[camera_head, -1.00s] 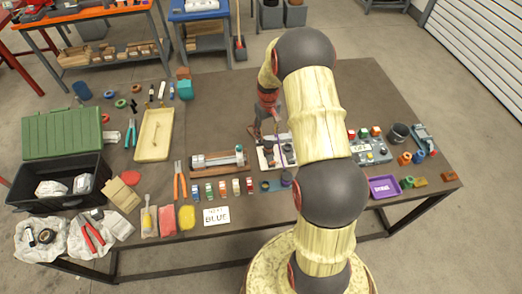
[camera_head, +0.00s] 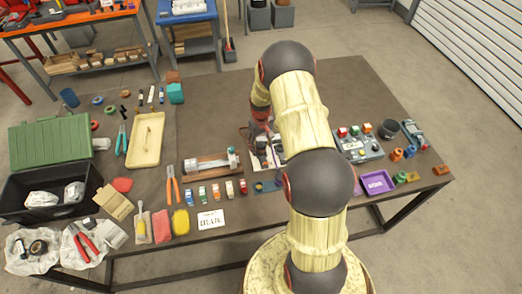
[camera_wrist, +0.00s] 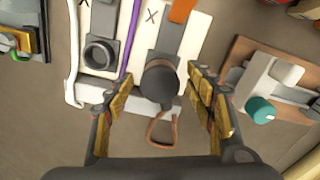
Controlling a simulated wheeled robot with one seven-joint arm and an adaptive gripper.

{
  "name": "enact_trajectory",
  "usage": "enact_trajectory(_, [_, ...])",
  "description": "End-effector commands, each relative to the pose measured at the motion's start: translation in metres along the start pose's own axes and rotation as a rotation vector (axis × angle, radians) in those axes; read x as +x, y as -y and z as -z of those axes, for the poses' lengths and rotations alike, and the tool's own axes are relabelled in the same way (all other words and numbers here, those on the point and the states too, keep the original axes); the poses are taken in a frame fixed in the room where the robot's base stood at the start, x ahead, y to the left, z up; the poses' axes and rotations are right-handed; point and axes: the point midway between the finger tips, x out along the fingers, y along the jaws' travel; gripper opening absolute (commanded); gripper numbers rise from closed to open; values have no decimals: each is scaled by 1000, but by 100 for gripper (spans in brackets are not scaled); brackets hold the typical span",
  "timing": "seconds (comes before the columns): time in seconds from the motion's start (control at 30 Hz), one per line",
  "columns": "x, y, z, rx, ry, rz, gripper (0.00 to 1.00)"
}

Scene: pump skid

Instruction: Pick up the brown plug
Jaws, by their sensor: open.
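In the wrist view a dark grey plug-like knob (camera_wrist: 159,84) with a brown collar and a brown cord loop (camera_wrist: 161,130) stands over a white panel (camera_wrist: 88,91); I cannot tell for sure that it is the brown plug. My gripper (camera_wrist: 157,76) is open, with one yellow-and-black finger on each side of the knob. It does not visibly close on it. A dark round socket (camera_wrist: 101,52) lies to the left, past a purple strip (camera_wrist: 130,35). In the head view my arm hides much of this panel (camera_head: 252,133).
A wooden block with a clamp and teal knob (camera_wrist: 261,109) stands close to the right finger. In the head view, a purple tray (camera_head: 376,183) and a grey control box (camera_head: 359,147) lie right of my arm. A row of small coloured pieces (camera_head: 216,191) lies in front of the clamp.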

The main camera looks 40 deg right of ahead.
Motion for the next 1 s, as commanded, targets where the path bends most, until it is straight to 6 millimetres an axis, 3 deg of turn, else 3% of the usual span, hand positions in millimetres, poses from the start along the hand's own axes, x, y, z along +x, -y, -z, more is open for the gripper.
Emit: enact_trajectory(1.0, [-1, 0, 0, 0, -1, 0, 2])
